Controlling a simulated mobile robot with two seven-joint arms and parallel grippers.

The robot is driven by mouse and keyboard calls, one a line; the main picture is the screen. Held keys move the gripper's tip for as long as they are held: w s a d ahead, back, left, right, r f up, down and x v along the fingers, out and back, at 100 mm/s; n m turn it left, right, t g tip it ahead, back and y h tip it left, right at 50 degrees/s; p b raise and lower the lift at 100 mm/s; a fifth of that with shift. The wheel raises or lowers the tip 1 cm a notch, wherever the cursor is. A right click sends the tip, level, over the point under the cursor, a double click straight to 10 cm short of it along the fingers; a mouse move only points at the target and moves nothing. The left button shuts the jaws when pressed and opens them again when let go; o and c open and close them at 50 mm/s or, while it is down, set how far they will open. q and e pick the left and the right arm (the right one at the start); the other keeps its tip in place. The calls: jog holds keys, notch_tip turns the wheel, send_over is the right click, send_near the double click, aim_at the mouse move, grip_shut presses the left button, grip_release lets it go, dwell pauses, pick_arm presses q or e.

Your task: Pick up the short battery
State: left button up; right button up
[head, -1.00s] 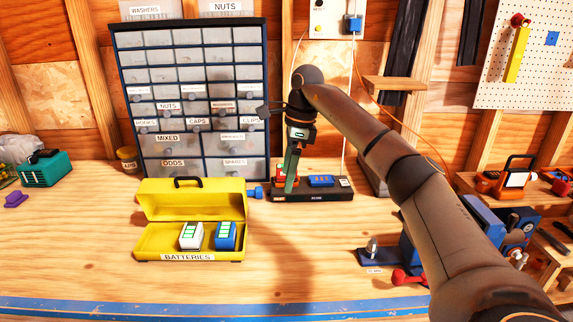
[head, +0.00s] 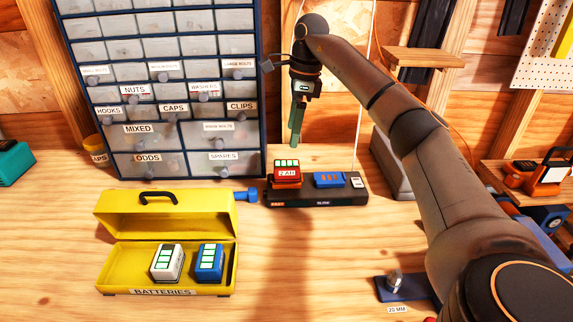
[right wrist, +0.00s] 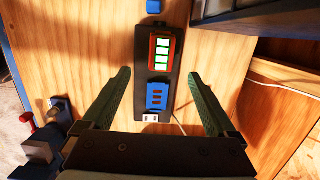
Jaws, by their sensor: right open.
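A red battery (head: 287,173) with a partly readable label and lit green bars sits on the left bay of the black charger (head: 317,198). A white battery (head: 167,263) and a blue battery (head: 209,262) stand side by side in the open yellow box (head: 118,263) marked BATTERIES. My right gripper (head: 297,137) is open and empty, pointing down above the charger; its two green fingers show apart in the right wrist view (right wrist: 160,75). My left gripper is out of view.
The charger's blue bay (head: 329,180) is empty. A drawer cabinet (head: 160,100) stands behind the box. A blue object (head: 245,196) lies between box and charger. A grey block (head: 392,165) stands right of the charger. The bench front is mostly clear.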

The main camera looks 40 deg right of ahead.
send_over(287, 164)
jog(key=f, duration=0.5)
jog(key=shift+s+d+f, duration=0.2)
jog(key=shift+s+f, duration=0.15)
jog(key=shift+s, duration=0.05)
jog(key=shift+w+a+f+p, duration=0.1)
jog(key=shift+w+f+p, duration=0.1)
jog(key=shift+f, duration=0.85)
jog(key=shift+w+f+p, duration=0.15)
jog(key=shift+f+p, duration=0.05)
jog(key=shift+f, duration=0.85)
jog(key=shift+w+a+f+p, duration=0.1)
jog(key=shift+w+f+p, duration=0.1)
jog(key=shift+f, duration=0.85)
grip_shut()
